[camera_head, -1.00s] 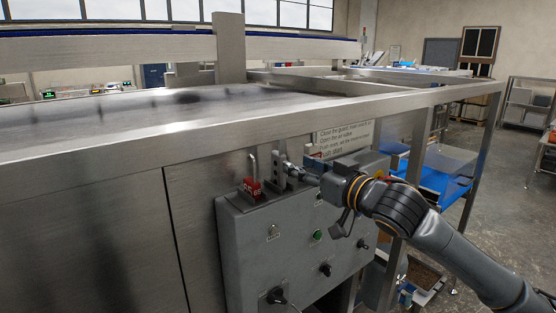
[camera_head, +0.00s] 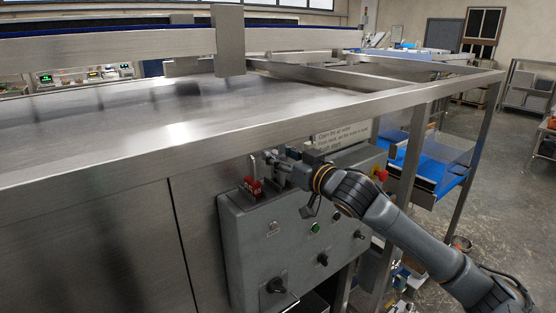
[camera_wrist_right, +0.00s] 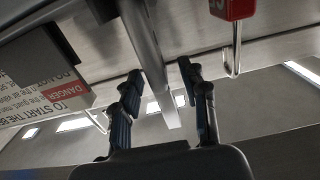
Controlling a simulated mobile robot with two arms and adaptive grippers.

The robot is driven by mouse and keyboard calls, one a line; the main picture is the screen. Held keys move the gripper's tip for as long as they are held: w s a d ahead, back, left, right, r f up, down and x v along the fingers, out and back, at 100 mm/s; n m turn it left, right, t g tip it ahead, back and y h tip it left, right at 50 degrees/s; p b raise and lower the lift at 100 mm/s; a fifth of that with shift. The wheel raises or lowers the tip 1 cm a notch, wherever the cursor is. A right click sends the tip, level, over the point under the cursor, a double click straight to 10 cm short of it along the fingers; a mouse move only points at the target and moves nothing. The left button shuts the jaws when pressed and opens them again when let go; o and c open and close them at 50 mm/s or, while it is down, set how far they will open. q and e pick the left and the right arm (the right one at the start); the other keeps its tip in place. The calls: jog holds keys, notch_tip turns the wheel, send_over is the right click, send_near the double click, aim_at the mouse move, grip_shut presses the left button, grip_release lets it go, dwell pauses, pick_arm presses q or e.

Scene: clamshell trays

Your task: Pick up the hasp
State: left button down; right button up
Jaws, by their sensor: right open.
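The hasp (camera_head: 272,162) appears to be the small grey metal piece beside the red padlock (camera_head: 253,187) on the control box. My right gripper (camera_head: 281,168) is at it from the right and partly hides it. In the right wrist view the right gripper (camera_wrist_right: 160,72) is open, with a finger on each side of a narrow metal strip (camera_wrist_right: 154,48), which looks like the hasp seen edge-on. I cannot tell whether the fingers touch it. The padlock body (camera_wrist_right: 232,8) and its shackle (camera_wrist_right: 235,52) show at the upper right there. My left gripper is not in view.
The grey control box (camera_head: 243,240) with knobs and a green button (camera_head: 315,228) is below the gripper. A steel frame rail (camera_head: 200,150) runs just above it. A sign (camera_head: 343,135) is behind the wrist. A blue tray (camera_head: 430,160) stands at right.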

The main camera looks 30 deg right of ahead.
grip_shut()
dwell(0.4)
